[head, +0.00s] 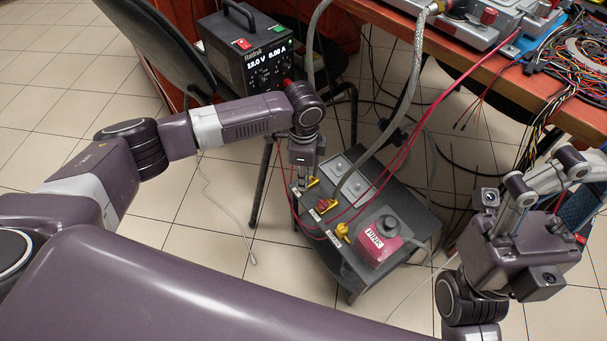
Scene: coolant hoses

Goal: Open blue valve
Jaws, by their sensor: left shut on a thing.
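A middle valve (324,205) and a nearer valve (342,232) stand free of the gripper. Small white labels by the valves are too small to read, so I cannot tell which is the blue one. My right gripper (596,170) is at the right, away from the cart; its fingertips are unclear near the picture's edge.
Hoses and red cables cross above the cart. A power supply (247,50) stands behind at the left. A red workbench (470,70) with tangled wires is at the upper right.

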